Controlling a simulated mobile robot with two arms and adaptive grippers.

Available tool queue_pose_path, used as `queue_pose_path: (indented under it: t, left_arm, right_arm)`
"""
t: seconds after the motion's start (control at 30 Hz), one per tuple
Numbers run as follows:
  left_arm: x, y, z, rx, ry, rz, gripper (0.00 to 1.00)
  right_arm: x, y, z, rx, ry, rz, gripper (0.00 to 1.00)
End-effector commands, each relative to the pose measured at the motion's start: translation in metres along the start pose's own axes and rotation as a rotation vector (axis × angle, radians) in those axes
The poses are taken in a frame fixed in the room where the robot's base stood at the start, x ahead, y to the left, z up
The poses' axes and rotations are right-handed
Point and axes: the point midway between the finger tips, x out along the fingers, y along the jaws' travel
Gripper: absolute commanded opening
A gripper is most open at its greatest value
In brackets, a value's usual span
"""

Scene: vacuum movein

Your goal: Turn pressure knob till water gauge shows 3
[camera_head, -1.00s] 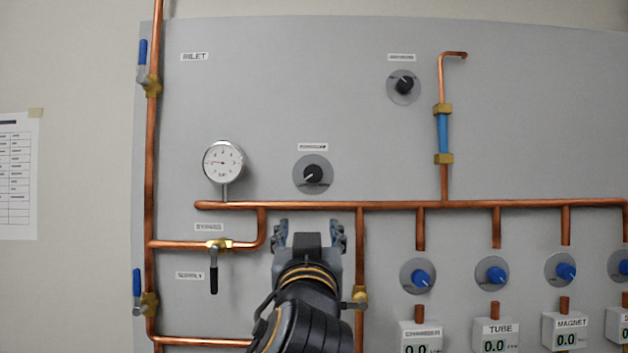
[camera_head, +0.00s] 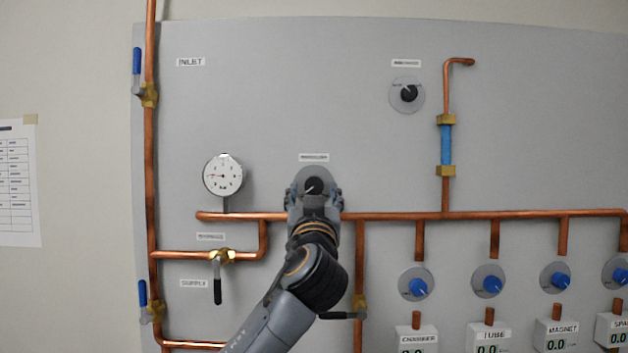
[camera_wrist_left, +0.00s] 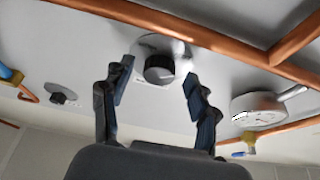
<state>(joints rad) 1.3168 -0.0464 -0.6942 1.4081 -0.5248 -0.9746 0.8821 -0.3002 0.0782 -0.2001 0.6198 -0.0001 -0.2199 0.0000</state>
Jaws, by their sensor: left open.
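The pressure knob (camera_head: 314,186) is a black knob on a round grey plate under a small label. The white round water gauge (camera_head: 223,175) is to its left; its needle points left, and its numbers are too small to read surely. My left gripper (camera_head: 314,196) is open in front of the knob, with a finger at each side of it. In the left wrist view the knob (camera_wrist_left: 159,68) shows between the open fingers, at or slightly beyond their tips; I cannot tell if they touch it. The gauge (camera_wrist_left: 258,110) shows there at the right. My right gripper is not in view.
A copper pipe (camera_head: 390,216) runs across the panel just below the knob. A bypass valve (camera_head: 217,290) with a black lever hangs lower left. Another black knob (camera_head: 408,93) is at the upper right, and several blue knobs (camera_head: 417,288) line the lower right.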

Motion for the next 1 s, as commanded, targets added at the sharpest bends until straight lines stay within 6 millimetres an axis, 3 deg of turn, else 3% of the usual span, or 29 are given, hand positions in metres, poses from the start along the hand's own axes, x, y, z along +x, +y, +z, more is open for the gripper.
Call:
queue_pose_path:
  t: [0.33,0.6,1.0]
  left_arm:
    - [0.0044,0.0000,0.0005,0.000,0.001,0.001,0.60]
    - [0.0043,-0.0001,0.0004,0.000,0.000,0.000,0.07]
    - [0.0041,-0.0016,0.0011,0.058,0.000,0.024,0.05]
  right_arm:
    - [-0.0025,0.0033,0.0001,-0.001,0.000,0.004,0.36]
    - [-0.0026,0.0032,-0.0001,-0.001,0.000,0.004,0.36]
    - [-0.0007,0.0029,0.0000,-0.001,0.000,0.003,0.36]
